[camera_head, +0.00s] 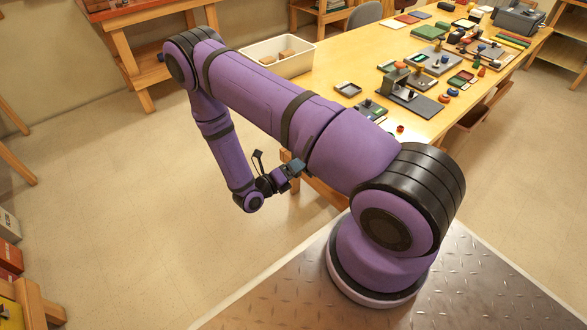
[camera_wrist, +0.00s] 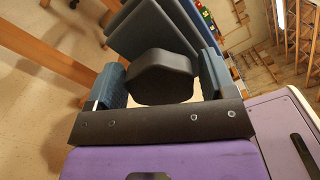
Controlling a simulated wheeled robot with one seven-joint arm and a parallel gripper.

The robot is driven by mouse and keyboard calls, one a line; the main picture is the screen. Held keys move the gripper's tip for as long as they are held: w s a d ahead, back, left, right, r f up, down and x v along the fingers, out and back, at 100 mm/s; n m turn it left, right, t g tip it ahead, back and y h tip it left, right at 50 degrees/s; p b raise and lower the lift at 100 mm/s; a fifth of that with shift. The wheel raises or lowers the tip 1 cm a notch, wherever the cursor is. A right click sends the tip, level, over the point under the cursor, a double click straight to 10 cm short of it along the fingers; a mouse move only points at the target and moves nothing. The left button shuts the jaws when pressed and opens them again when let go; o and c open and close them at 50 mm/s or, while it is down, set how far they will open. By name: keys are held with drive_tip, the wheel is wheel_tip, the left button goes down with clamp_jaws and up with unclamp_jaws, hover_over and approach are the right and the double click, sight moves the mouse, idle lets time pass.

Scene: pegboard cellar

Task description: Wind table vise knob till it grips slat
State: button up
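The vise knob (camera_wrist: 162,78) is a dark, many-sided block in the middle of the wrist view. Blue-grey vise parts (camera_wrist: 150,28) stand behind it, by the wooden table. My gripper (camera_wrist: 162,82) has one blue finger on each side of the knob. The gaps are too small to show whether both fingers press on it. In the head view my gripper (camera_head: 283,177) is low beside the table's near edge, next to a small blue-grey part (camera_head: 295,168) that seems to be the vise. I cannot make out the slat or whether the jaws touch it.
The long wooden table (camera_head: 345,68) carries a white bin (camera_head: 278,64) with brown blocks, a small tray (camera_head: 347,89), and many tools and parts. A workbench (camera_head: 140,20) stands at the back left. The floor left of my arm is clear.

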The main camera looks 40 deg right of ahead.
drive_tip(key=c, duration=0.7)
drive_tip(key=shift+o, duration=0.2)
